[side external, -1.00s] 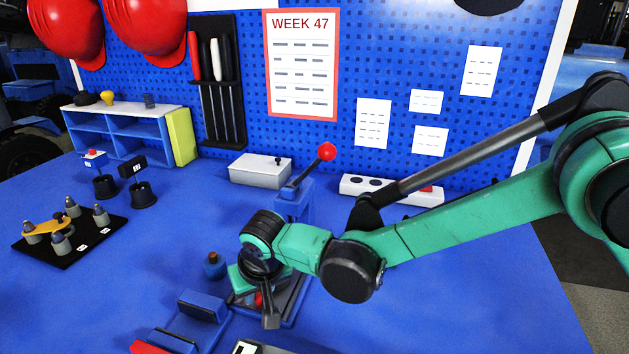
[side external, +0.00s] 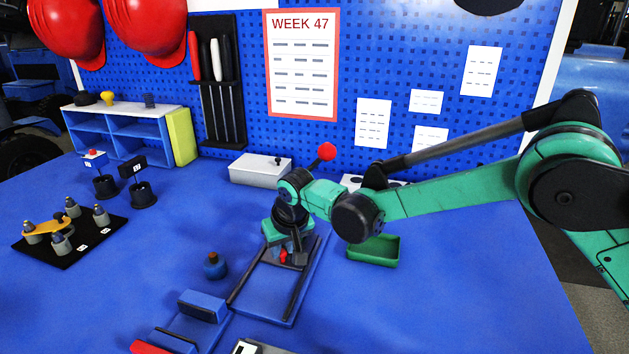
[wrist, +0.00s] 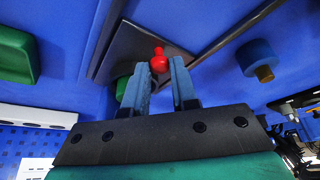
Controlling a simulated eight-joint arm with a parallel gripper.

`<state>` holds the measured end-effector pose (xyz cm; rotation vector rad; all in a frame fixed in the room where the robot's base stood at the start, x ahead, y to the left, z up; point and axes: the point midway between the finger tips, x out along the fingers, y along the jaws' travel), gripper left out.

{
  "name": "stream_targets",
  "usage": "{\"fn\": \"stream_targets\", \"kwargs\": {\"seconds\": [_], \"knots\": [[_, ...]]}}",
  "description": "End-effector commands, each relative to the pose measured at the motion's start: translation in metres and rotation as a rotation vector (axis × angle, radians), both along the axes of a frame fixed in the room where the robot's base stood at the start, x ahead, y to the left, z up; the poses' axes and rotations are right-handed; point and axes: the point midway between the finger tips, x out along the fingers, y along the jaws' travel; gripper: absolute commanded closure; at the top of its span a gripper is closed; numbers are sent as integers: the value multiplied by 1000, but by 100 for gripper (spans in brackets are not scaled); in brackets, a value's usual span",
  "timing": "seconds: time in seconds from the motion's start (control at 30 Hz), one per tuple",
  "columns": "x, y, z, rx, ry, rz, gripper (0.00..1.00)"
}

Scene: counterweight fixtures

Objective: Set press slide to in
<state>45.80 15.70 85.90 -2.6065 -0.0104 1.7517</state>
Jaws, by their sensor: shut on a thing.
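The press slide is a dark plate (side external: 298,258) on two dark rails (side external: 293,302) over a blue base. It sits at the far end of the rails, by the press, whose red-ball lever (side external: 326,151) rises behind my arm. A small red knob (side external: 284,255) stands on the plate. My gripper (side external: 290,248) points down and is shut on the knob. In the wrist view the knob (wrist: 159,61) shows at the fingertips of my gripper (wrist: 168,72), over the slide plate (wrist: 135,48). My wrist hides most of the press body.
A green tray (side external: 373,252) stands right of the rails. A blue block fixture (side external: 202,306) is at the front left. A grey box (side external: 260,169) is behind. The near part of the rails is empty.

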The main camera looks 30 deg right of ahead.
Motion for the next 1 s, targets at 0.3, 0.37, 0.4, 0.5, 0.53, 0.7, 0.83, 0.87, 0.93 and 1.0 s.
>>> {"fn": "stream_targets", "kwargs": {"seconds": [0.3,0.37,0.4,0.5,0.53,0.7,0.83,0.87,0.93,1.0], "knots": [[3,-4,0,-8,-11,-8,46],[3,-4,0,-7,-10,-7,46],[2,-4,0,-7,-9,-7,46],[2,-3,0,-6,-8,-6,46],[2,-3,0,-6,-8,-6,46],[-1,-3,8,-5,-7,-5,46],[-8,-3,23,-5,-7,-5,46],[-10,-3,27,-5,-7,-5,46],[-13,-3,36,-6,-8,-6,46],[-16,-3,43,-6,-8,-6,46]]}}
